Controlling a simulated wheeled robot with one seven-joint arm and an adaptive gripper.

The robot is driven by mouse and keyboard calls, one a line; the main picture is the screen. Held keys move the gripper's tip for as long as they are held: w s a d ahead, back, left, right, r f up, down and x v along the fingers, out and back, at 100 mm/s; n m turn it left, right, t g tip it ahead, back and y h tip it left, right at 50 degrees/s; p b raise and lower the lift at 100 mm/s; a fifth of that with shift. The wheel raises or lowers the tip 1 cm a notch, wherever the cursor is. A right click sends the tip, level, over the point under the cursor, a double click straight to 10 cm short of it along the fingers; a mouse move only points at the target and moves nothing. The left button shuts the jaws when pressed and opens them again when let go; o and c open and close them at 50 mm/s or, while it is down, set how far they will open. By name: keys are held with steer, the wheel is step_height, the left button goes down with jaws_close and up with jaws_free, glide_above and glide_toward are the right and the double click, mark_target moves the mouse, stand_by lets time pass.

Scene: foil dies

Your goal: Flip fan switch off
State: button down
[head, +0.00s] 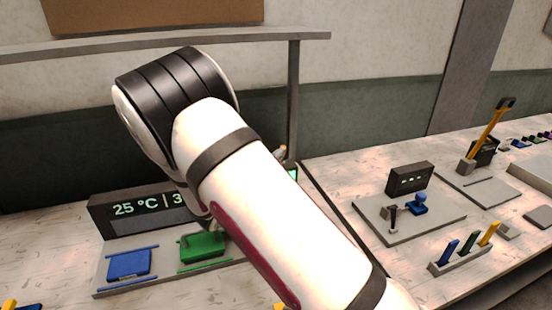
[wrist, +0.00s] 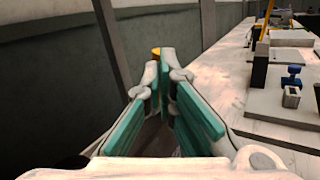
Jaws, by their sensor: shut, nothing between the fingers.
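I cannot tell for sure which part is the fan switch; none carries a readable fan label. A small black lever with a pale tip (head: 392,219) stands on a grey plate (head: 440,221) beside a blue knob (head: 416,204). The blue knob also shows at the right of the wrist view (wrist: 292,77). My gripper (wrist: 161,58) is shut and empty, its teal finger pads meeting toward the tips, with the grey plate off to its right. In the head view my white arm hides most of the gripper.
A display reading "25 °C | 3" (head: 135,209) stands behind a blue block (head: 129,264) and a green block (head: 203,246), partly hidden by my arm. Blue, green and yellow levers (head: 468,243) stand at right. An orange-handled lever (head: 488,135) rises farther back.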

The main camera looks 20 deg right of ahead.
steer(key=shift+r, duration=0.1)
steer(key=w+n+y, duration=0.1)
steer(key=w+n+g+y+p, duration=0.1)
steer(key=n, duration=0.1)
steer(key=shift+r+n, duration=0.3)
steer(key=shift+r, duration=0.1)
steer(key=shift+w, duration=0.1)
steer(key=shift+s+a, duration=0.2)
steer(key=shift+a, duration=0.05)
steer(key=r+v, duration=0.1)
steer(key=v, duration=1.2)
steer(key=shift+r, duration=0.2)
steer(key=shift+w+a, duration=0.1)
steer(key=shift+a, duration=0.05)
